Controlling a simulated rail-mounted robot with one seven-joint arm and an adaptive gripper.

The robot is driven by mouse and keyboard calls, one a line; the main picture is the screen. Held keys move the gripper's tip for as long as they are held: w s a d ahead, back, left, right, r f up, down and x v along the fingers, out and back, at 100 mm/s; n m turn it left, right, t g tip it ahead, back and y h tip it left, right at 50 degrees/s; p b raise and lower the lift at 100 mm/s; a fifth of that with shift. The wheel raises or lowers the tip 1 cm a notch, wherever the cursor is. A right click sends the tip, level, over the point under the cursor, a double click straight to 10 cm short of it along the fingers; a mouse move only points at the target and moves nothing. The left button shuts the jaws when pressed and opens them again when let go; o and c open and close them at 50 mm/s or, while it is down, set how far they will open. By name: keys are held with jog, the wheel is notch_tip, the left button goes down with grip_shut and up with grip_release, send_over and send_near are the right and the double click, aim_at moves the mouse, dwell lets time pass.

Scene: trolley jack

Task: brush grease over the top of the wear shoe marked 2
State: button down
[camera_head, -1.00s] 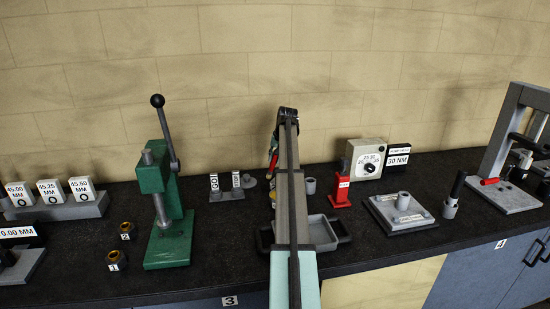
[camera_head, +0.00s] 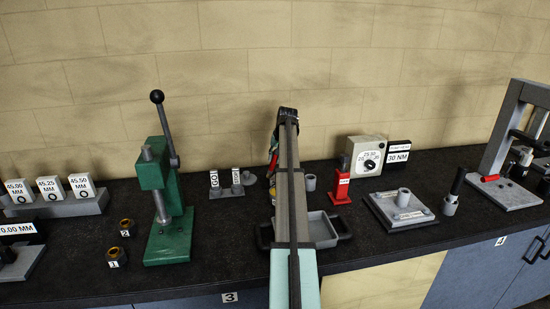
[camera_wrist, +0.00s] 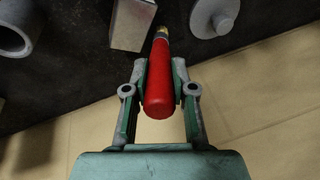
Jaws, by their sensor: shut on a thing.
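My gripper (camera_wrist: 160,78) is shut on a red-handled brush (camera_wrist: 158,95) with a brass-coloured collar in the wrist view. The brush head lies at the far end, and its bristles are hard to make out. In the head view my arm largely hides my gripper (camera_head: 274,148) near the wall at the back of the bench. The small dark piece tagged 2 (camera_head: 126,224), with a brownish ring on top, stands at the left beside the green press, well apart from my gripper. A similar piece tagged 1 (camera_head: 115,253) stands in front of it.
The green press (camera_head: 168,240) stands between the tagged pieces and my arm. A grey tray (camera_head: 321,232) and a red post (camera_head: 341,188) are right of the arm. A knobbed grey disc (camera_wrist: 214,14) and pale block (camera_wrist: 132,24) lie close to the brush.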

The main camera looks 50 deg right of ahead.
jog(key=shift+s, duration=0.15)
jog(key=shift+d, duration=0.6)
jog(key=shift+s+a+f+p, duration=0.15)
jog(key=shift+s+p, duration=0.25)
jog(key=shift+s, duration=1.75)
